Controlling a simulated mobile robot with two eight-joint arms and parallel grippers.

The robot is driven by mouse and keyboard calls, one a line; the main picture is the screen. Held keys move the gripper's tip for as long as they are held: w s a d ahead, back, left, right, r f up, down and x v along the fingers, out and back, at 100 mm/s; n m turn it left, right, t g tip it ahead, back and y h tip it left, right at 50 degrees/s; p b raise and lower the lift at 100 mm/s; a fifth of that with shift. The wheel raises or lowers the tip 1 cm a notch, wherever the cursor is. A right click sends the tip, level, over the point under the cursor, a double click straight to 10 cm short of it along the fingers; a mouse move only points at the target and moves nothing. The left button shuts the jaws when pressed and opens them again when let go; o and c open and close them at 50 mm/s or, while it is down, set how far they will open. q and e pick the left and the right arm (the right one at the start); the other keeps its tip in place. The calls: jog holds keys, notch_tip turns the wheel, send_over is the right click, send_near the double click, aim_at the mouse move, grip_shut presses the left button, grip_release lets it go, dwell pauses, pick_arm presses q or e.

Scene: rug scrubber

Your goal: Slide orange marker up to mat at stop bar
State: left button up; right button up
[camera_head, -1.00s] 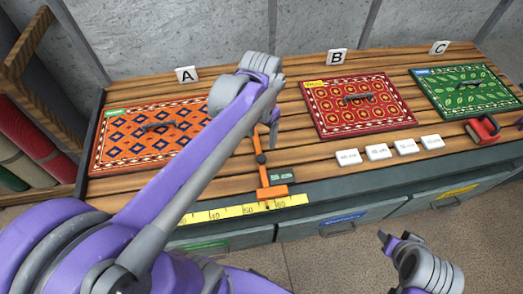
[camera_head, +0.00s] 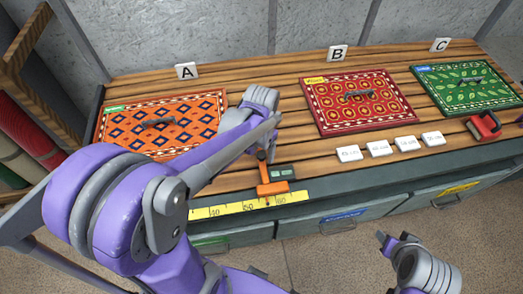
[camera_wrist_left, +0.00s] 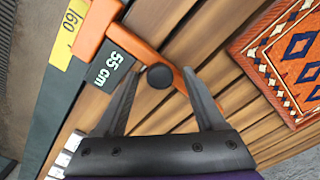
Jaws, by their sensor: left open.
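The orange marker (camera_head: 272,187) sits on the yellow ruler (camera_head: 228,209) at the table's front edge, near the 60 mark. Its display reads 55 cm in the left wrist view (camera_wrist_left: 107,67). An orange bar with a black knob (camera_wrist_left: 160,77) reaches back from it. My left gripper (camera_wrist_left: 161,73) is open, one finger on each side of the knob; I cannot tell if they touch it. The orange patterned mat (camera_head: 145,140) lies left of the marker, beside a dark strip (camera_head: 98,112) at the table's left end. My right gripper (camera_head: 397,240) hangs before the table, its jaws unclear.
A red mat (camera_head: 350,118) and a green mat (camera_head: 450,101) lie to the right. Several white tiles (camera_head: 379,148) and a red tool (camera_head: 483,128) sit near the front edge. Rolled rugs (camera_head: 25,130) stand at the left.

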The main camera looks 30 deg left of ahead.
pick_arm(q)
jog(key=c, duration=1.1)
jog(key=s+a, duration=0.2)
jog(key=s+a+b, duration=0.1)
jog(key=s+a, duration=0.1)
jog(key=shift+a, duration=0.25)
jog(key=shift+w, duration=0.2)
jog(key=shift+d, duration=0.1)
jog(key=o, duration=1.1)
notch_tip(320, 180, up, 11)
jog(key=p, duration=0.1)
